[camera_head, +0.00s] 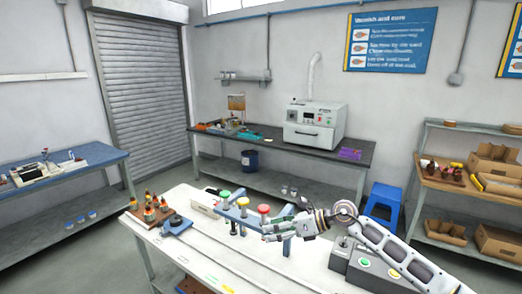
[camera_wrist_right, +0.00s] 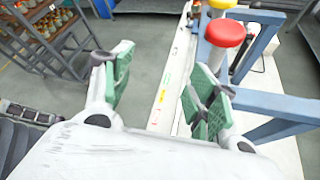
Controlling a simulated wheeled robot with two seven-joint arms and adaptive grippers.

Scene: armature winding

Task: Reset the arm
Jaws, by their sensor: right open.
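My right arm comes in from the right over the white workbench (camera_head: 212,262). My right gripper (camera_head: 268,232) hangs above the bench, close to the front of a blue-grey frame with coloured knobs. In the right wrist view the right gripper (camera_wrist_right: 162,90) shows two green-padded fingers spread apart, with nothing between them. The red knob (camera_wrist_right: 225,33) and a blue bar of the frame (camera_wrist_right: 270,105) lie just beyond the right-hand finger; contact cannot be told. My left arm and gripper do not show.
The frame has green, yellow and red knobs (camera_head: 264,208). A wooden rack (camera_head: 150,210) of orange-tipped pieces stands left on the bench. A grey button box (camera_head: 365,266) sits under my right forearm. An oven (camera_head: 314,125) stands on the back table, a blue stool (camera_head: 383,201) right.

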